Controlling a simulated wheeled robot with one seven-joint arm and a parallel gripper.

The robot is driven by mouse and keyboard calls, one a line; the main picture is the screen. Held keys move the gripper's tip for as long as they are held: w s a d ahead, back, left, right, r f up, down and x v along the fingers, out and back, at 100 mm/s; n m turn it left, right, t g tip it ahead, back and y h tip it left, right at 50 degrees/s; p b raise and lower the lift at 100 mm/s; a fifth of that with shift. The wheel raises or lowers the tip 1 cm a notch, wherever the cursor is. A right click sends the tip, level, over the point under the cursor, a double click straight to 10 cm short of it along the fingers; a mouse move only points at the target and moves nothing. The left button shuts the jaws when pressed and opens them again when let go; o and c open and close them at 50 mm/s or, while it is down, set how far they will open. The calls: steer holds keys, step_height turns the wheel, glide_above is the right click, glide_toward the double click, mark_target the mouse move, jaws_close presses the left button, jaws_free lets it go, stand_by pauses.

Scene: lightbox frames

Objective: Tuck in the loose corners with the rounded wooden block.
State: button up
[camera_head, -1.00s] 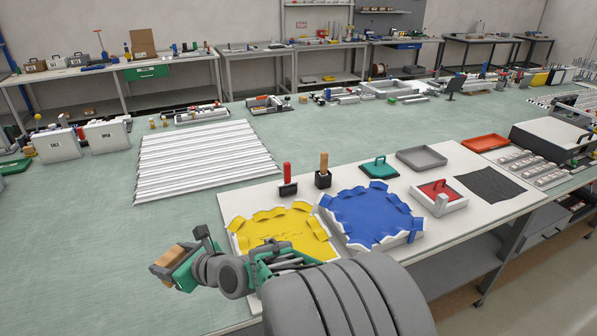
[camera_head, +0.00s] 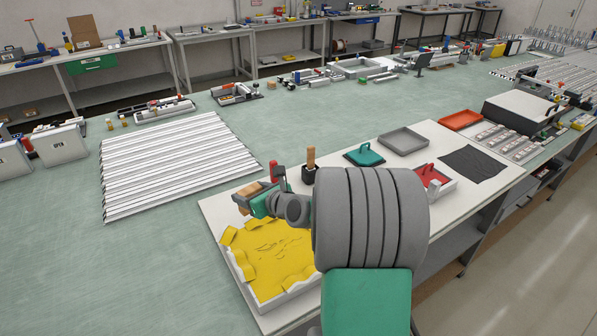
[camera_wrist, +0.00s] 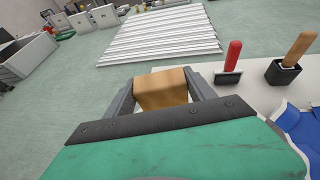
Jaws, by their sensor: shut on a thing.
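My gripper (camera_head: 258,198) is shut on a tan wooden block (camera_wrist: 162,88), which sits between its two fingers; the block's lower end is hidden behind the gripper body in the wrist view. In the head view the gripper is above the far edge of the yellow sheet (camera_head: 270,250). That sheet lies over a white frame (camera_head: 285,298), with flaps and wrinkles along its edges. A blue sheet (camera_wrist: 292,128) shows only in part at the right of the wrist view; my arm hides it in the head view.
A red-handled tool (camera_wrist: 232,60) and a wooden-handled tool in a black holder (camera_wrist: 281,71) stand close to my gripper. A teal plate with a handle (camera_head: 365,154), a grey tray (camera_head: 403,141) and a dark mat (camera_head: 474,163) lie farther right. White slats (camera_head: 180,160) lie left.

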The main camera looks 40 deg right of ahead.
steer(key=w+d+f+m+h+p, duration=0.2)
steer(key=d+f+h, duration=0.1)
steer(key=d, duration=1.4)
step_height(320, 180, down, 6)
steer(key=b, duration=0.6)
steer(key=shift+w+a+f, duration=0.1)
steer(key=shift+w, duration=0.05)
steer(key=shift+f, duration=0.7)
steer(key=shift+r, duration=0.1)
step_height(320, 180, up, 7)
steer(key=p, duration=0.5)
steer(key=shift+p, duration=0.3)
